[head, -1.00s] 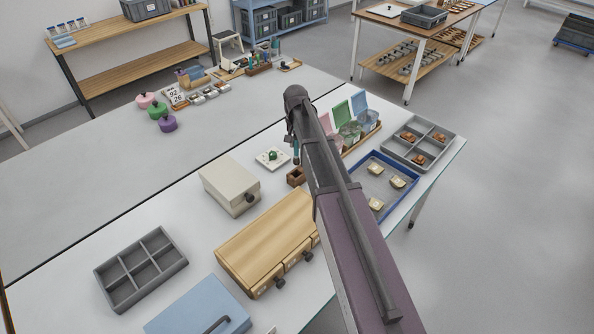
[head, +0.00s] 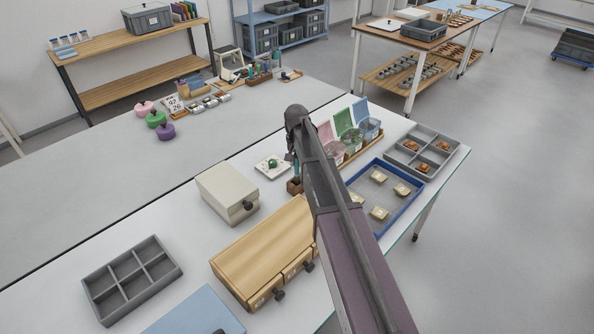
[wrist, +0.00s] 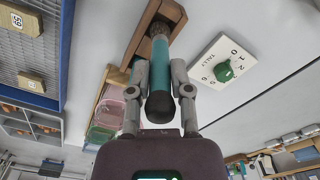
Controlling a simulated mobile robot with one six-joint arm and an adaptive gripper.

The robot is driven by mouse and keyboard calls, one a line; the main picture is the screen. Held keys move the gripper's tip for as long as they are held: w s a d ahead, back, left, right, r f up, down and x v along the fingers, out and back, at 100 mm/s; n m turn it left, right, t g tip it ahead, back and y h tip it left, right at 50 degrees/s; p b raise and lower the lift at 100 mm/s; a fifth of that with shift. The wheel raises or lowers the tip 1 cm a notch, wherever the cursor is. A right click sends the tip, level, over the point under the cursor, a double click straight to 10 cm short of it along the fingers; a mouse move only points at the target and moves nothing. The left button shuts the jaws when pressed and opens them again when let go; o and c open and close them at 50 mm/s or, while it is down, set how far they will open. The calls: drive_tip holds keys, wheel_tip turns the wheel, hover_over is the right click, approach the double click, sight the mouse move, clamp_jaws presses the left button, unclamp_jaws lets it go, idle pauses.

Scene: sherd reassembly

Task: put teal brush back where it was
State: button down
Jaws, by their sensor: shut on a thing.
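The teal brush (wrist: 160,66) is upright between the two fingers of my gripper (wrist: 159,84), its dark rounded end toward the wrist camera. Its bristle end is at the opening of a small brown wooden holder (wrist: 139,32); I cannot tell how deep it sits. In the head view the wooden holder (head: 293,188) stands on the white table, directly below my gripper (head: 295,164). My arm hides part of this area.
A white dial plate with a green knob (head: 272,166) lies close to the holder. A cream box (head: 227,192) and a wooden drawer unit (head: 262,250) stand nearby. Lidded bins (head: 347,137) and a blue tray (head: 402,208) are to the right.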

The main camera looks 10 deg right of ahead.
sight(297, 176)
drive_tip(key=shift+f, duration=0.15)
drive_tip(key=shift+f+b, duration=1.75)
drive_tip(key=shift+b, duration=0.15)
drive_tip(key=shift+f, duration=0.2)
drive_tip(key=c, duration=0.5)
unclamp_jaws()
drive_tip(key=shift+r, duration=0.1)
drive_tip(key=shift+c, duration=0.2)
drive_tip(key=shift+r, duration=0.15)
wheel_tip(297, 176, up, 12)
drive_tip(key=p, duration=1.2)
drive_tip(key=shift+s, duration=0.1)
